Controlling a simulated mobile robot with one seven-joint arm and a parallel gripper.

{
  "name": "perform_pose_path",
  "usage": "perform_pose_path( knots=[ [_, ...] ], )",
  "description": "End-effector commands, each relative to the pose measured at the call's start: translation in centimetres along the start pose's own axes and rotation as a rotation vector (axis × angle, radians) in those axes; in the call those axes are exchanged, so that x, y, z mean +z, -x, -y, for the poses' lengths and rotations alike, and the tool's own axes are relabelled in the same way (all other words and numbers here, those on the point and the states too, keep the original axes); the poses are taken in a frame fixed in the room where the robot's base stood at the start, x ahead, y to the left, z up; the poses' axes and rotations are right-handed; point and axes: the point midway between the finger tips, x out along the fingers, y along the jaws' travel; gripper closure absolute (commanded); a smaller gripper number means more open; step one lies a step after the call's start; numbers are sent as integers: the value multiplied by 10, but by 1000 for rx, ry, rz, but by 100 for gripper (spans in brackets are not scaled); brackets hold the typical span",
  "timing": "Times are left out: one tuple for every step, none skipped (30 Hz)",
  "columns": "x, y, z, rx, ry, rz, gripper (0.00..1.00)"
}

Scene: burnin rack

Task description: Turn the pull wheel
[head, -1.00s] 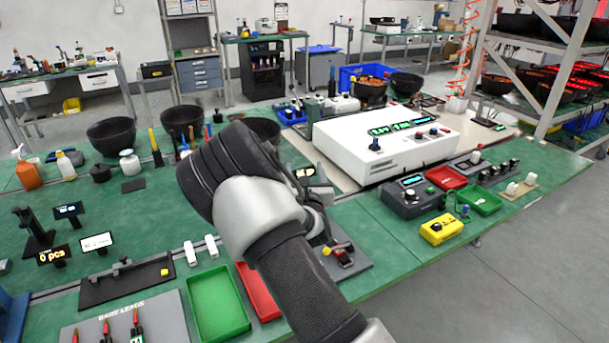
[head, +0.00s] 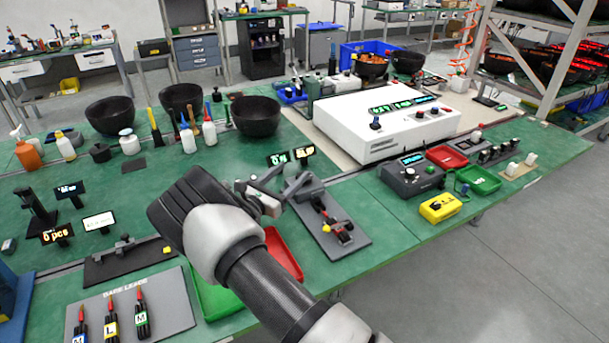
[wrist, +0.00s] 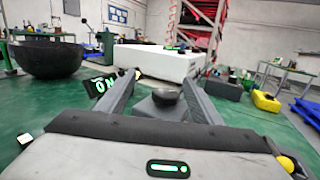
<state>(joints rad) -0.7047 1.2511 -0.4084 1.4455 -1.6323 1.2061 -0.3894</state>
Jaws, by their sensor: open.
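My gripper (head: 296,178) is open, reaching out over the green bench beside a grey plate (head: 352,240). In the wrist view its two fingers (wrist: 158,88) stand wide apart. Between them shows a dark round wheel or knob (wrist: 167,97) on a grey block, which looks like the pull wheel. I cannot tell whether the fingers touch it. In the head view the gripper partly hides the wheel's end of the plate; a red and black fitting (head: 336,230) shows on the plate. A small lit display (head: 277,159) stands just behind the gripper.
A red tray (head: 284,256) and a green tray (head: 212,302) lie under my arm. A black bowl (head: 256,116) stands behind, and a white instrument (head: 388,124) at the back right. A grey control box (head: 411,174) and a yellow box (head: 440,207) are to the right.

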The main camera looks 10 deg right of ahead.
Motion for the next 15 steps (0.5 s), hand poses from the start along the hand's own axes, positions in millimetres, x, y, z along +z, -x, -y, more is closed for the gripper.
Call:
perform_pose_path(
  knots=[
    [-11,8,2,-36,7,-27,40],
    [-16,12,3,-55,10,-41,40],
    [-22,17,6,-75,16,-58,40],
    [-25,19,6,-85,19,-66,40],
    [-27,20,7,-94,21,-73,40],
    [-29,20,8,-101,23,-79,40],
    [-30,18,9,-105,25,-81,40],
    [-31,16,10,-107,25,-82,40],
    [-31,12,11,-108,26,-82,40],
    [-31,7,11,-108,25,-81,40],
    [-32,2,12,-108,25,-81,40],
    [-32,-4,13,-108,24,-81,40],
    [-33,-9,13,-108,24,-82,40],
    [-33,-14,14,-108,24,-82,40],
    [-33,-21,14,-107,24,-81,40]
  ],
)
